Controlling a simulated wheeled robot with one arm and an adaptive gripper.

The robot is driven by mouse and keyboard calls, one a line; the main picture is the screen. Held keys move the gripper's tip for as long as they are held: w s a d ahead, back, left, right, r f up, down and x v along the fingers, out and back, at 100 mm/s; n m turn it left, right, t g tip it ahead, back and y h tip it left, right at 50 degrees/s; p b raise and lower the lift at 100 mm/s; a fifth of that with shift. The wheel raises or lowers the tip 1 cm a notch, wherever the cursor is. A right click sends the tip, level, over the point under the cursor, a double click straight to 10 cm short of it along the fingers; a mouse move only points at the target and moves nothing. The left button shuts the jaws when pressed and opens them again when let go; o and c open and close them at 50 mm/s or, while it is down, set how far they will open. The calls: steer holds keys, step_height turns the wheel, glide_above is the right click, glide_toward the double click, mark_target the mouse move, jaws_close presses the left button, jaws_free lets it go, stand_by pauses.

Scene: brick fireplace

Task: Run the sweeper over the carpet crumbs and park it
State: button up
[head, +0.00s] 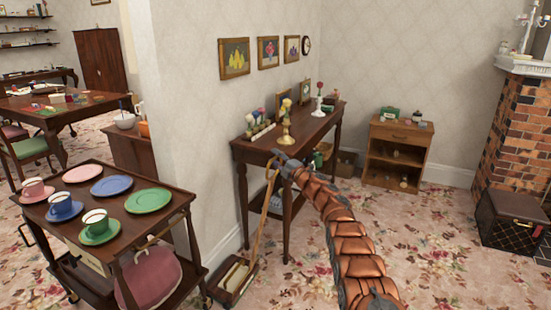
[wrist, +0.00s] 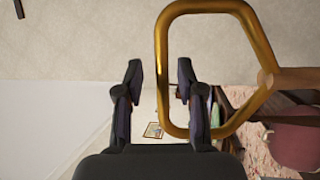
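The sweeper (head: 237,277) stands on the floral carpet (head: 400,240) beside the wall corner, its wooden handle (head: 262,222) leaning up toward my gripper (head: 280,160). In the wrist view, the handle's gold loop (wrist: 245,20) is large, to the right of centre. My gripper's fingers (wrist: 158,80) are apart there. The loop's left bar appears between them, and the right finger appears inside the loop's outline. I cannot tell whether either finger touches the bar. No crumbs can be made out against the flower pattern.
A dark side table (head: 320,128) with vases stands just behind my gripper. A small cabinet (head: 395,155) and a dark chest (head: 512,220) stand at right. Carpet in front is clear.

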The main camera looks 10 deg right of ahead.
steer(key=shift+w+a+f, duration=0.1)
steer(key=shift+w, duration=0.05)
stand_by(0.4)
jaws_close()
stand_by(0.5)
